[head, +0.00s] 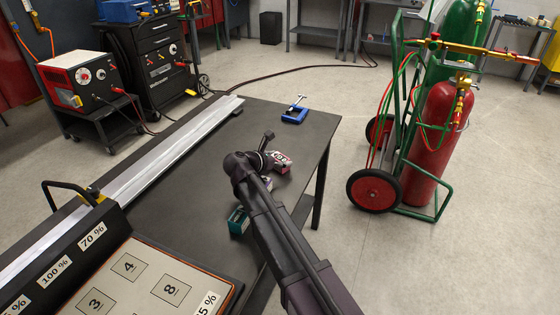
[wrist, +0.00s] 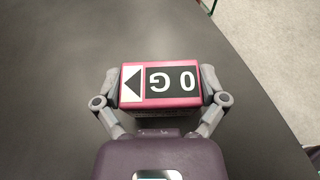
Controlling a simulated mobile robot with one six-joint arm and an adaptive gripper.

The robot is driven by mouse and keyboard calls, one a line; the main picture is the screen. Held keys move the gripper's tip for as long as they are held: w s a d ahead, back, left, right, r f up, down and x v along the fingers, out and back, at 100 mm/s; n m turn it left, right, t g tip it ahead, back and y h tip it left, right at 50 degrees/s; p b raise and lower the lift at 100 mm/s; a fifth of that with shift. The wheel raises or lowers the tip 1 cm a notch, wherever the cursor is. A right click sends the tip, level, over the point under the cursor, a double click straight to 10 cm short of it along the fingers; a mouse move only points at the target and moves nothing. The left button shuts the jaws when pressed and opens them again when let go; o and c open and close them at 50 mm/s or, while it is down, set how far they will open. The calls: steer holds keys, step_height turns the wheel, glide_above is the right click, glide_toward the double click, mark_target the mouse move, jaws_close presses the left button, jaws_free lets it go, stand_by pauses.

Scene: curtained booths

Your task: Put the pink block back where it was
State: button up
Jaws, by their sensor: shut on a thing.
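The pink block (wrist: 160,102) is between the two fingers of my gripper (wrist: 160,84) in the wrist view, with a finger against each short end.
A gas-cylinder cart (head: 400,205) stands right of the table.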

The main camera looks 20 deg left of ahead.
steer(key=shift+f, duration=0.15)
steer(key=o, duration=1)
steer(key=shift+r, duration=0.2)
steer(key=shift+s+a+r+p, duration=0.2)
steer(key=shift+s+r+p, duration=0.1)
steer(key=shift+s, duration=0.2)
steer(key=p+v, duration=0.4)
steer(key=v, duration=0.6)
steer(key=shift+s+a, duration=0.25)
steer(key=shift+s, duration=0.1)
